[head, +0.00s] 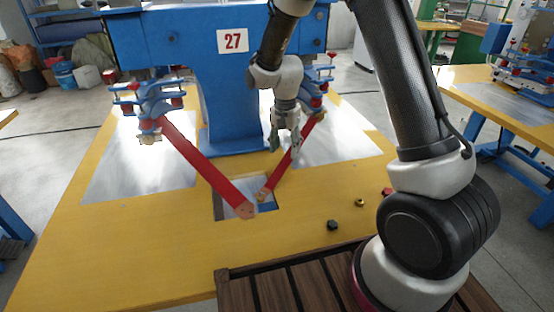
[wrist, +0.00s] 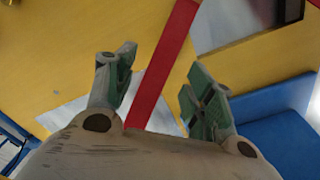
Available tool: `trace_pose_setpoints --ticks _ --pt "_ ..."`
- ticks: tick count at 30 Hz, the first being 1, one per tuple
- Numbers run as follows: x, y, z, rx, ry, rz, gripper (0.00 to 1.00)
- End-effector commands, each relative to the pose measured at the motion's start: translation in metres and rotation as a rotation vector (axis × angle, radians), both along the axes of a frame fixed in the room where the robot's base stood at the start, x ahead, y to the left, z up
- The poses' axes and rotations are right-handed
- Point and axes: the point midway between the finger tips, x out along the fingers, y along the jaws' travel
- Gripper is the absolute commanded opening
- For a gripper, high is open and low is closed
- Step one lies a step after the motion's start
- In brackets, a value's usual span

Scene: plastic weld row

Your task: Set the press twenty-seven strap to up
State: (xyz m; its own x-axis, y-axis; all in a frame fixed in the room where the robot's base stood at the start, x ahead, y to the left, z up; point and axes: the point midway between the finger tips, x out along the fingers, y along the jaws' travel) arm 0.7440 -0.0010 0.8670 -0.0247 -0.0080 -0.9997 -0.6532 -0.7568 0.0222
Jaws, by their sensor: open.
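The blue press (head: 222,95) has a white plate with a red 27 (head: 233,41). Two red straps slope down from its blue side clamps toward the middle of the yellow table. The left strap (head: 200,160) ends at a low wooden-looking tip. The right strap (head: 292,155) runs from the right clamp (head: 312,92) down to a similar tip. My gripper (head: 284,143) is open at the right strap. In the wrist view a red strap (wrist: 165,60) passes between the spread fingers of my gripper (wrist: 160,75), with gaps on both sides.
A metal plate in a blue recess (head: 230,212) lies below the strap tips. A black nut (head: 332,225) and a brass nut (head: 360,203) lie on the yellow table (head: 130,250). Metal sheets (head: 135,175) lie on both sides. Another blue press stands on a table at right.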

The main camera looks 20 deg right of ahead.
Motion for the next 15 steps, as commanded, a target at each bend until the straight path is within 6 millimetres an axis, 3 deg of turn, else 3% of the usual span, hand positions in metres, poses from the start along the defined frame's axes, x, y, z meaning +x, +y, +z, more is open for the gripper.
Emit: trace_pose_setpoints --ticks 8,15 --pt "0.006 0.002 -0.005 0.006 -0.025 -0.159 0.54" --pt "0.005 0.001 -0.042 0.005 -0.022 -0.161 0.54"
